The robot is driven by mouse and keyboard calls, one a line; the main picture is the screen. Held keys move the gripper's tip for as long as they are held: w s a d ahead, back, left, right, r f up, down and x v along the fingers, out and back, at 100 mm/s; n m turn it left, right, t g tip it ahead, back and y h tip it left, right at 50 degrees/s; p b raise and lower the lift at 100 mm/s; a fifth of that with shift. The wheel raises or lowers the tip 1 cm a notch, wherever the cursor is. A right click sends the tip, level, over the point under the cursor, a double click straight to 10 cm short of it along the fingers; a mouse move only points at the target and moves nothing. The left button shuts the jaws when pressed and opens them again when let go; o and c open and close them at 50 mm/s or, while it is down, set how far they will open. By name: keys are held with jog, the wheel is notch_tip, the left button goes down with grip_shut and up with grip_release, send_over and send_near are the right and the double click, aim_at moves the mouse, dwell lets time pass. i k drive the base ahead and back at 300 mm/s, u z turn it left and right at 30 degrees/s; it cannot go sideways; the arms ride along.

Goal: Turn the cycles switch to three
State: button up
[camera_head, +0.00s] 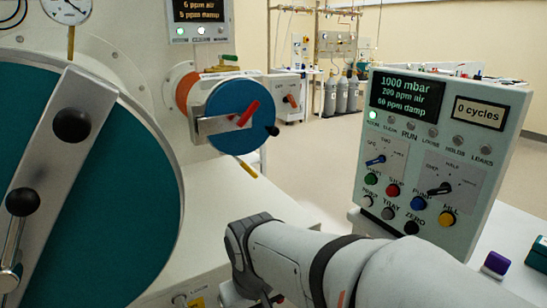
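The control panel (436,150) is a pale upright box on the right. Its left rotary switch (376,160) has a blue bar handle lying nearly level, its left end slightly lower. The small labels around it include what looks like "TWO"; the rest are hard to read, so I cannot tell its setting for sure. A second rotary switch (440,189), black, sits lower right with its own labels. A small display (479,112) reads "0 cycles". My arm crosses the bottom in front of the panel's foot and bends down at its left end; my gripper is out of view.
Coloured push buttons (418,203) sit below the switches. The main display (407,96) reads 1000 mbar. A large teal round door (90,190) fills the left; a smaller blue door (239,117) with a red handle stands behind. A purple-and-white block (495,265) lies right of my arm.

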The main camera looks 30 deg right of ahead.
aim_at(372, 162)
jog(key=z, duration=0.05)
jog(key=k, duration=0.4)
jog(key=u, duration=0.7)
jog(key=k, duration=0.9)
jog(key=z, duration=0.6)
jog(key=i, duration=1)
jog(key=z, duration=0.05)
